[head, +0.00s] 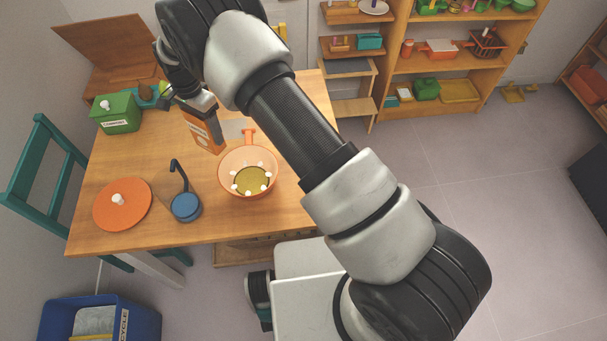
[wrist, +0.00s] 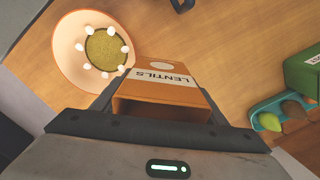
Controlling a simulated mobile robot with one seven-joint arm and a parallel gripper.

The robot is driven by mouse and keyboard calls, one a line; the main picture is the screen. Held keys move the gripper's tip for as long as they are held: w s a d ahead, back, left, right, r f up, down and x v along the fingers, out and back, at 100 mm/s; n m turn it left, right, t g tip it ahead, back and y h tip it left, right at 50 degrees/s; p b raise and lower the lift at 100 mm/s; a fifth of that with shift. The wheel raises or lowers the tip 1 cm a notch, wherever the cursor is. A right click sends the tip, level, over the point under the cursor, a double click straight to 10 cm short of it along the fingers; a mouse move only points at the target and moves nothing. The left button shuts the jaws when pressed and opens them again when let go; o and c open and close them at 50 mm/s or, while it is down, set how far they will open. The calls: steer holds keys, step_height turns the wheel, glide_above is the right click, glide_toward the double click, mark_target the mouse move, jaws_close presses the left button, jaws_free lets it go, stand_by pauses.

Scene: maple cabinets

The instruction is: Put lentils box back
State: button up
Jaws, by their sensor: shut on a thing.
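The lentils box (head: 204,132) is orange with a white label. My gripper (head: 188,101) is shut on it and holds it near the back of the wooden table, left of the orange pan. In the wrist view the lentils box (wrist: 163,88) sits between my fingers, and its "LENTILS" label shows. My gripper (wrist: 158,120) grips it near one end, which looks open and dark inside. I cannot tell whether the box touches the table.
An orange pan (head: 228,165) with yellowish contents and white knobs stands on the table (head: 140,215). Nearby are a blue ladle (head: 186,206), an orange lid (head: 105,205), a green box (head: 116,121) and a teal tray (wrist: 266,113). Shelves (head: 433,64) stand at the back.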

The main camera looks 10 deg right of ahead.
steer(key=s+d+r+m+b, duration=0.1)
steer(key=d+m+b, duration=0.35)
steer(key=d, duration=0.95)
steer(key=s+d+m+b, duration=0.5)
steer(key=s+d+b, duration=0.2)
steer(key=s+d, duration=0.95)
steer(key=shift+m, duration=0.25)
steer(key=shift+w+d+f+b, duration=0.25)
steer(key=shift+f+b, duration=0.15)
steer(key=shift+f, duration=1.4)
steer(key=shift+w+d+f+b, duration=0.1)
steer(key=shift+d+f+b, duration=0.25)
steer(key=shift+f, duration=1.4)
steer(key=shift+w+d+f+b, duration=0.2)
steer(key=shift+f+b, duration=0.25)
steer(key=shift+f, duration=1.35)
steer(key=shift+f, duration=0.1)
steer(key=shift+f, duration=0.15)
steer(key=o, duration=1.1)
steer(key=shift+o, duration=0.2)
